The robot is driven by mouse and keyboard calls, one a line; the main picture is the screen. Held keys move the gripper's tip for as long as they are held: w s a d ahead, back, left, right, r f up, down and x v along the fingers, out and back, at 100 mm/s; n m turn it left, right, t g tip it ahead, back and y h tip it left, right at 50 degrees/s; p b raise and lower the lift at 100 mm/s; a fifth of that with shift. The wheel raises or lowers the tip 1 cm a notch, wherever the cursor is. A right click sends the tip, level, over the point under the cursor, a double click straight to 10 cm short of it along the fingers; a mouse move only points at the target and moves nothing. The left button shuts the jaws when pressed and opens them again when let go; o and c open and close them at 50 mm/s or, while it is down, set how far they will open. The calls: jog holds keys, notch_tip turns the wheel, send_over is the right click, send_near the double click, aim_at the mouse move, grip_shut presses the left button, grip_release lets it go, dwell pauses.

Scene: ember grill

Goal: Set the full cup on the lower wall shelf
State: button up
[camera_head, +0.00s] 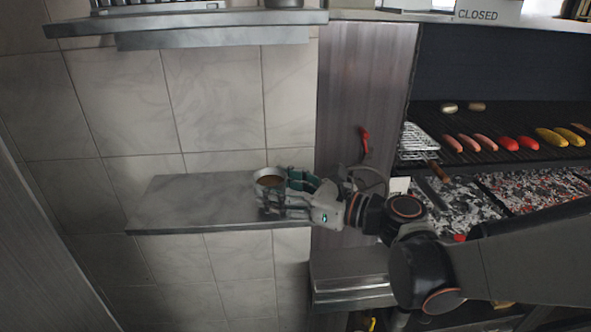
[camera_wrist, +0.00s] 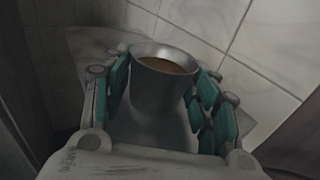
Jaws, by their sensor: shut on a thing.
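The full cup (camera_head: 268,178) is a metal cup holding brown liquid. In the wrist view the cup (camera_wrist: 162,85) stands upright between the green finger pads, with its rim and liquid visible. My gripper (camera_head: 286,188) is shut on the cup, coming from the right. The lower wall shelf (camera_head: 180,205) is a grey slab on the tiled wall, and the cup appears over its right part. I cannot tell whether the cup's base touches the shelf, since my fingers hide it. In the wrist view part of the shelf (camera_wrist: 92,48) shows behind the gripper.
An upper wall shelf (camera_head: 190,24) hangs above, with items on it. A wooden panel (camera_head: 350,90) borders the shelf on the right. The grill (camera_head: 500,140) with sausages and vegetables lies farther right. The lower shelf's left and middle are clear.

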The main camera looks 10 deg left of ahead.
jog(key=shift+r, duration=0.1)
jog(key=o, duration=1.2)
jog(key=shift+d, duration=0.1)
jog(key=p+v, duration=0.1)
jog(key=v, duration=1.1)
jog(key=shift+p, duration=0.3)
